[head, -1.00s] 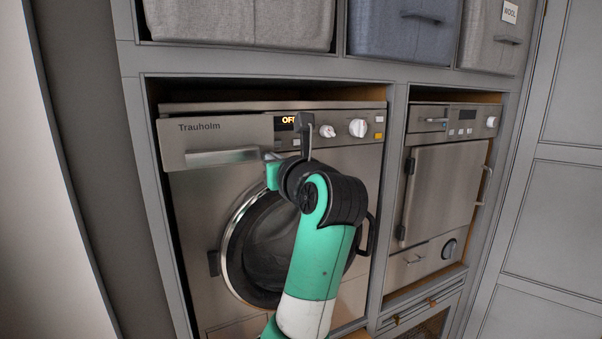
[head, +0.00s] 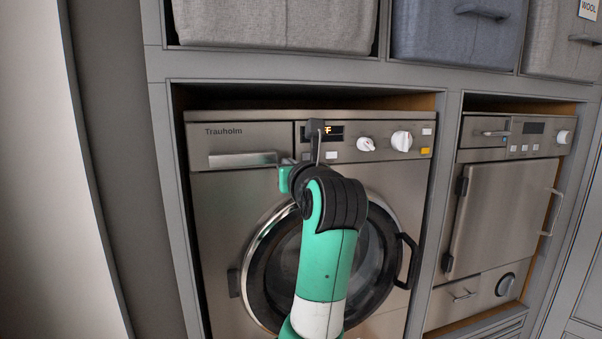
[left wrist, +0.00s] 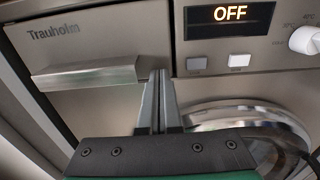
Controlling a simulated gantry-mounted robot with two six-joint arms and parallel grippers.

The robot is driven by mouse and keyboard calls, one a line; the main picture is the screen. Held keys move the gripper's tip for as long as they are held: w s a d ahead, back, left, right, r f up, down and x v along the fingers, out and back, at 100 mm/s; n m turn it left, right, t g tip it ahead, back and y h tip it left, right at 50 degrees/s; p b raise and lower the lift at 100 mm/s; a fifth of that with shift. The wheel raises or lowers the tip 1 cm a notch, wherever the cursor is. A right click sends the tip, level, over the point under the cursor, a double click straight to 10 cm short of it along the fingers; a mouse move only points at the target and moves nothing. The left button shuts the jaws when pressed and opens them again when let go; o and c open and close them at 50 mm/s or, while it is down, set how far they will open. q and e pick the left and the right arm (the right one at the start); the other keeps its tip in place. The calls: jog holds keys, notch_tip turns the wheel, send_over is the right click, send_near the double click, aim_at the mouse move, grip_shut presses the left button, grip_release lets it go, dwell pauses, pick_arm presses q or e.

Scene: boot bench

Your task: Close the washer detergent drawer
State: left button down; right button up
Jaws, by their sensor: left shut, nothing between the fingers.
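The detergent drawer (head: 230,142) is the "Trauholm" panel at the washer's upper left. In the head view its front looks level, or nearly so, with the control panel beside it. Its handle (head: 243,159) is a wide metal ledge, also seen in the left wrist view (left wrist: 88,76). My left gripper (head: 281,160) is shut and empty at the handle's right end, low on the drawer front. In the left wrist view its two fingers (left wrist: 158,78) are together beside that end; I cannot tell whether they touch. My right gripper is out of view.
The washer (head: 215,215) stands in a grey cabinet, with its round door (head: 262,270) below the drawer. Knobs (head: 401,141) and an "OFF" display (left wrist: 230,15) are right of the drawer. A second appliance (head: 505,205) stands to the right. Fabric bins (head: 275,25) sit above.

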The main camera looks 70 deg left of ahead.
pick_arm(q)
jog(key=d+b, duration=0.3)
jog(key=d, duration=1)
jog(key=shift+s+r, duration=0.15)
jog(key=shift+s, duration=0.15)
jog(key=shift+d, duration=0.1)
